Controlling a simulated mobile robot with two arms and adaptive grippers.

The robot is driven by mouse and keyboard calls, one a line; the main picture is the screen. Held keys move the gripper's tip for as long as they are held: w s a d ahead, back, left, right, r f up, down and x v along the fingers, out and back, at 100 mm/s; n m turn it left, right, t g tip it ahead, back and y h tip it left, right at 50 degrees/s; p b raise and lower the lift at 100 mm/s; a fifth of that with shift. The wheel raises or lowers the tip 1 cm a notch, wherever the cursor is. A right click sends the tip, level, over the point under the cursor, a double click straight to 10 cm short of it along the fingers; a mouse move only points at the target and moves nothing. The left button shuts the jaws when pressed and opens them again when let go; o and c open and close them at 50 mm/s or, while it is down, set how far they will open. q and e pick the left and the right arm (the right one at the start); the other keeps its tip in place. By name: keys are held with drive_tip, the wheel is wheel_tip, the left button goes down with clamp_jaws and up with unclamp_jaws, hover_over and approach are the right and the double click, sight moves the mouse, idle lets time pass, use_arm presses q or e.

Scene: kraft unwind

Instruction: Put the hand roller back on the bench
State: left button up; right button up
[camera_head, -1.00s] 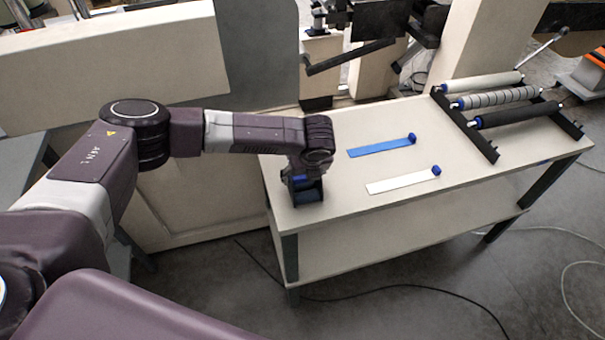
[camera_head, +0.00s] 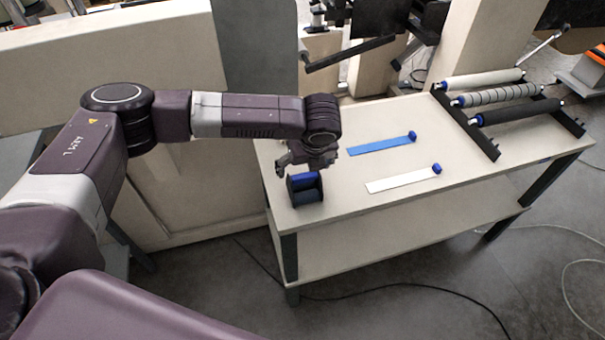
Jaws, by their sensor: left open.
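The hand roller (camera_head: 306,190), dark with a blue part on top, rests on the left end of the bench (camera_head: 335,210), near its front left corner. My left gripper (camera_head: 290,165) is open, just above and behind the roller, apart from it as far as I can see. The gripper's fingers are small and partly hidden under the wrist. My right gripper is not in view.
On the bench lie a blue strip (camera_head: 380,146) and a white strip (camera_head: 400,180), each with a blue end. A black rack (camera_head: 470,125) with three rollers stands at the right end. The bench front between the hand roller and white strip is clear.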

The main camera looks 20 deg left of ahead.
use_arm(q)
drive_tip(key=v, duration=0.6)
drive_tip(key=shift+r, duration=0.2)
drive_tip(key=shift+s, duration=0.15)
